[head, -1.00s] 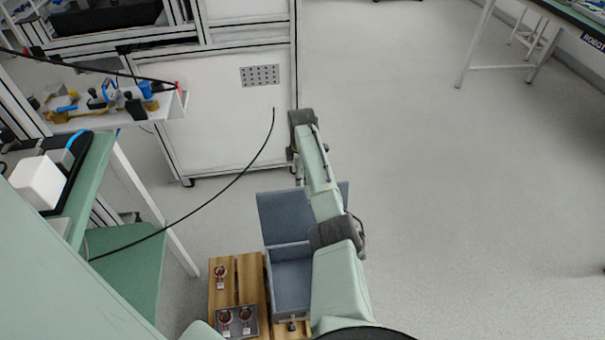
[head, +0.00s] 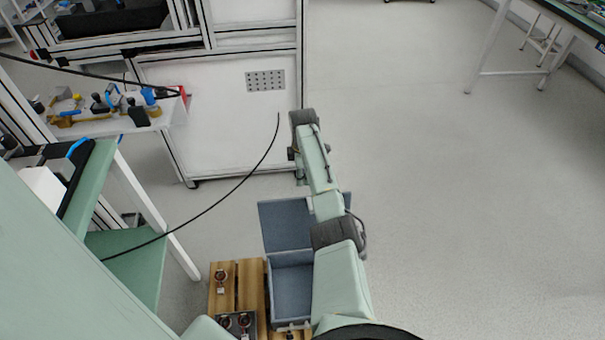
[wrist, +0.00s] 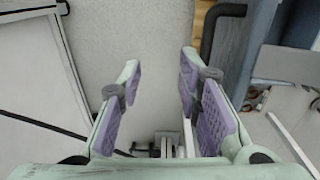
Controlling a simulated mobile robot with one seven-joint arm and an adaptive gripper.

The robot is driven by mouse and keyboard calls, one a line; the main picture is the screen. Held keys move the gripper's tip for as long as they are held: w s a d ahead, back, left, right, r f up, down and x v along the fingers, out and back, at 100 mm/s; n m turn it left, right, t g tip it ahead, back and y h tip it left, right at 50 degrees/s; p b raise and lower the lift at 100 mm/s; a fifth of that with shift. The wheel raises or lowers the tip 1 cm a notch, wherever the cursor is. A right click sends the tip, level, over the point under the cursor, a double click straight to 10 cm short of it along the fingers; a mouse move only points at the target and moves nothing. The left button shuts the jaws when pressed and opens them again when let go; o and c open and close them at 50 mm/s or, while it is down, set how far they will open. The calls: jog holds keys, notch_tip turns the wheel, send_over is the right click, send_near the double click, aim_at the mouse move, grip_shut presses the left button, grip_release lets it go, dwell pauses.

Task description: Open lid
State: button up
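A blue-grey box (head: 291,286) stands on wooden slats at the bottom centre of the head view. Its lid (head: 284,224) is raised at the far side, and the inside shows. My arm covers the box's right side. In the wrist view my gripper (wrist: 160,60) is open, with its two purple-padded fingers well apart and only pale grey surface between them. To its right are a dark bent bar like a handle (wrist: 207,42) and a blue-grey panel (wrist: 240,45); I cannot tell whether this is the lid. The fingers appear clear of both. The head view does not show the fingers clearly.
Several round parts (head: 221,276) rest on the wooden pallet (head: 219,299) left of the box. A green bench (head: 130,262) stands further left, and a white cabinet (head: 225,120) stands behind. A black cable (head: 215,200) crosses the view. The floor (head: 460,220) at right is clear.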

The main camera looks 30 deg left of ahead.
notch_tip(320, 180, up, 12)
jog(key=shift+s+d, duration=0.25)
dwell(0.4)
dwell(0.4)
